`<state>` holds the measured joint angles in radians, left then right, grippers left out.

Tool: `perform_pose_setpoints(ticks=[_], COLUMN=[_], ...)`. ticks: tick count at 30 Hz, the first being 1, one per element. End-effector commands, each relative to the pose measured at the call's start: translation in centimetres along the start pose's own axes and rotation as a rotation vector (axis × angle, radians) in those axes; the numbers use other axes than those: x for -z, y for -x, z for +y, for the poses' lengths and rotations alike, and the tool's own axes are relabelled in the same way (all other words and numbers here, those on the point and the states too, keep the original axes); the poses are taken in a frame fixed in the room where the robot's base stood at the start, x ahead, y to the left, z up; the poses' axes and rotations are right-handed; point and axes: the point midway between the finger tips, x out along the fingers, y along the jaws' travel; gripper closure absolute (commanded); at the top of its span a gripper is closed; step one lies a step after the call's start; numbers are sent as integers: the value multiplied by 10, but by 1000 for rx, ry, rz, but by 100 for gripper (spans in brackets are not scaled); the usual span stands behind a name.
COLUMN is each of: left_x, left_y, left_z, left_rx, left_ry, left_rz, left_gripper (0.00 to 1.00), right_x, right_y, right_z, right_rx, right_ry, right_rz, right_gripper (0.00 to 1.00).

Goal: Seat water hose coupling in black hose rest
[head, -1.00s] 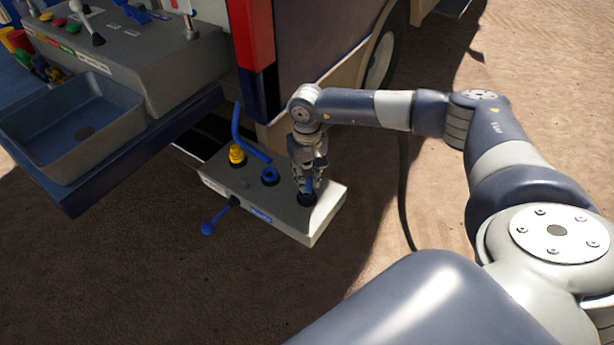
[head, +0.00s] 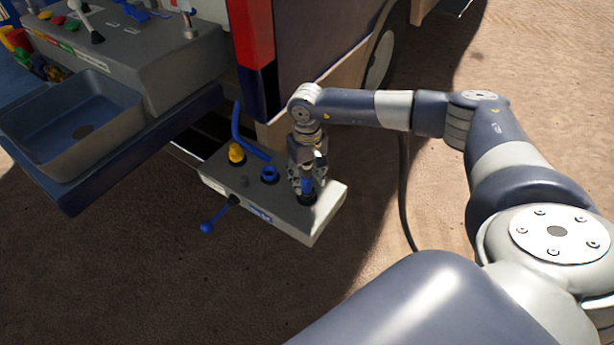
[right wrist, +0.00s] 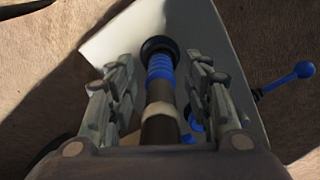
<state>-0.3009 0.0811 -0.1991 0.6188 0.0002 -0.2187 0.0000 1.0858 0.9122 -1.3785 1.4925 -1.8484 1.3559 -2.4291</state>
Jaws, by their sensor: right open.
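The blue water hose coupling (head: 307,186) stands in the black hose rest (head: 306,199) at the right end of the grey box. In the right wrist view, the ribbed blue coupling (right wrist: 160,68) meets the black ring of the rest (right wrist: 158,46), with a dark hose-like length (right wrist: 160,130) on the near side. How deep it sits is hard to tell. My right gripper (head: 307,178) is over the rest; its open fingers (right wrist: 159,75) stand on both sides of the coupling, with gaps visible. My left gripper is out of view.
The grey box (head: 325,205) also carries a blue ring fitting (head: 270,174), a yellow fitting (head: 236,154) and a blue-knobbed lever (head: 208,227). A blue pipe (head: 244,140) rises behind. A vehicle with a tray (head: 70,125) stands at left. Ground in front is clear.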

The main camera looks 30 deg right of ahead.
Motion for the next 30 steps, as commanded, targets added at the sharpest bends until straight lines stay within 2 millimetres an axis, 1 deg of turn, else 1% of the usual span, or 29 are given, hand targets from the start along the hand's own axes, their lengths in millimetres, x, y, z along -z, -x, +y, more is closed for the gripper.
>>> perform_pose_setpoints(ticks=[2,5,12,15,18,21,24,28,30], left_x=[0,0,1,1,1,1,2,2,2], left_y=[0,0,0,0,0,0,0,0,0], left_z=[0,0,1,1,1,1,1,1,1], left_rx=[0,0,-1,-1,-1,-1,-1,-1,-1], left_ry=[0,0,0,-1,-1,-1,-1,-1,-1], left_rz=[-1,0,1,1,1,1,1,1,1], left_gripper=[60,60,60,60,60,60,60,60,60], right_x=[1,2,2,1,1,1,0,0,0], right_y=[7,22,73,92,106,115,119,120,118], right_z=[0,0,0,0,0,0,0,0,-6], right_rx=[1,2,2,2,1,1,1,2,18], right_ry=[0,-1,0,0,-1,0,0,0,-2], right_rz=[2,5,7,6,4,3,2,1,2], right_gripper=[54,54,54,54,54,54,54,54,54])
